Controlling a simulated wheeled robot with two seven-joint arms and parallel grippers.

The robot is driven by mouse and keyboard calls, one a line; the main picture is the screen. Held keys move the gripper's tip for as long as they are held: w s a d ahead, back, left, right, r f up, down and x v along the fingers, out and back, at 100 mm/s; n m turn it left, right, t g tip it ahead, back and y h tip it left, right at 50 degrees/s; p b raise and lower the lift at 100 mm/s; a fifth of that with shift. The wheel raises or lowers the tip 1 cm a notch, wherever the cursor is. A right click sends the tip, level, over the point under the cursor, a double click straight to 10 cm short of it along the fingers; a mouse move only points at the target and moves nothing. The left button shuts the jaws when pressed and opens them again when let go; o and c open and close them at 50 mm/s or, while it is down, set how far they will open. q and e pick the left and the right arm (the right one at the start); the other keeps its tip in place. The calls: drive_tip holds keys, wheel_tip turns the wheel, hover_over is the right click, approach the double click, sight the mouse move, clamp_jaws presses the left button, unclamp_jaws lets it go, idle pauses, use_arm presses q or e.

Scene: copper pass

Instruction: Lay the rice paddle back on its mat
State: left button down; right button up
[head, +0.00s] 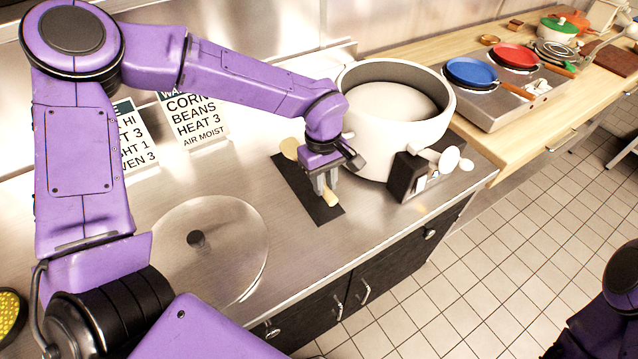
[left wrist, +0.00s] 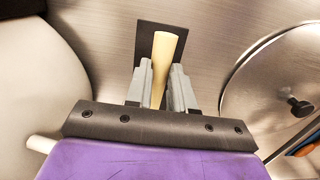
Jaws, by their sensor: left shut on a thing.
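The rice paddle (head: 290,148) is pale wood. Its rounded end shows behind my left gripper and its handle end shows in front. My left gripper (head: 326,192) is shut on the paddle, over the dark mat (head: 297,184). In the left wrist view the paddle's handle (left wrist: 168,60) runs between the two grey fingers (left wrist: 160,88), with the mat (left wrist: 148,38) beyond it. I cannot tell whether the paddle touches the mat. The middle of the paddle is hidden by the gripper. My right gripper is not in view.
A large white pot (head: 440,110) stands right beside the gripper. A black box with white knobs (head: 408,177) is in front of it. A clear round lid (head: 235,235) lies on the left of the steel counter. Label cards (head: 195,120) stand at the back.

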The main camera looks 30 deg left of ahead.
use_arm(q)
drive_tip(key=shift+w+a+f, duration=0.35)
drive_tip(key=shift+a+f, duration=0.25)
drive_tip(key=shift+f, duration=0.2)
drive_tip(key=f+p, duration=0.2)
drive_tip(key=f, duration=0.1)
drive_tip(key=shift+w+a+f, duration=0.15)
drive_tip(key=shift+a+f, duration=0.15)
drive_tip(key=shift+a, duration=0.1)
drive_tip(key=shift+w+d+f, duration=0.1)
drive_tip(key=shift+f, duration=0.15)
drive_tip(key=shift+f, duration=0.1)
drive_tip(key=c, duration=1)
unclamp_jaws()
